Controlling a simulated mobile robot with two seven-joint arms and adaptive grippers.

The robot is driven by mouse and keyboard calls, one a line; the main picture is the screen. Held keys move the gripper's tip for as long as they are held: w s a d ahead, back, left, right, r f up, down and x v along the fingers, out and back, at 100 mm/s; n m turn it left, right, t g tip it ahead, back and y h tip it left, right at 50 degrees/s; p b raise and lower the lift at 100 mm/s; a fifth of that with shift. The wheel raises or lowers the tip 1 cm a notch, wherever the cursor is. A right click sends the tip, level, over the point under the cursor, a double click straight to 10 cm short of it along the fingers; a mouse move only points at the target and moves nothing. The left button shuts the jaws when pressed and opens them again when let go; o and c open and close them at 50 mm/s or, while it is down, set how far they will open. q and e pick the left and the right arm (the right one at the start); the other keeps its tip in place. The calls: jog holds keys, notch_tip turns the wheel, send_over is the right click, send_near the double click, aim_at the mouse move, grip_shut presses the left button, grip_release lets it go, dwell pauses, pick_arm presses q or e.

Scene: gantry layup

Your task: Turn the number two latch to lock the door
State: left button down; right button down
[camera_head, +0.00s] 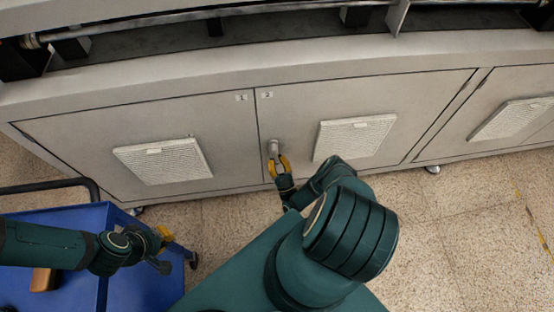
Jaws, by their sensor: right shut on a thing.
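The number two door (370,92) is a grey cabinet panel with a small "2" label (267,95) at its upper left corner. The number two latch (272,146) is a small grey knob near that door's left edge. My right gripper (278,162), with yellow fingers, is shut on the latch; its fingers hide part of it. The door looks flush with its neighbour. My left gripper (166,240) is at the lower left, over the edge of the blue cart, away from the doors. Its fingers are seen too poorly to judge.
The number one door (88,140), with a white vent, stands left of the seam. Another vented door (513,112) is at the right. A blue cart (70,216) with a black handle stands at the lower left, holding a brown object (43,280). Speckled floor (450,220) is clear at right.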

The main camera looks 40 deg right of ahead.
jog(key=c, duration=0.9)
grip_release()
jog(key=shift+c, duration=0.2)
jog(key=shift+r, duration=0.15)
jog(key=shift+r, duration=4.9)
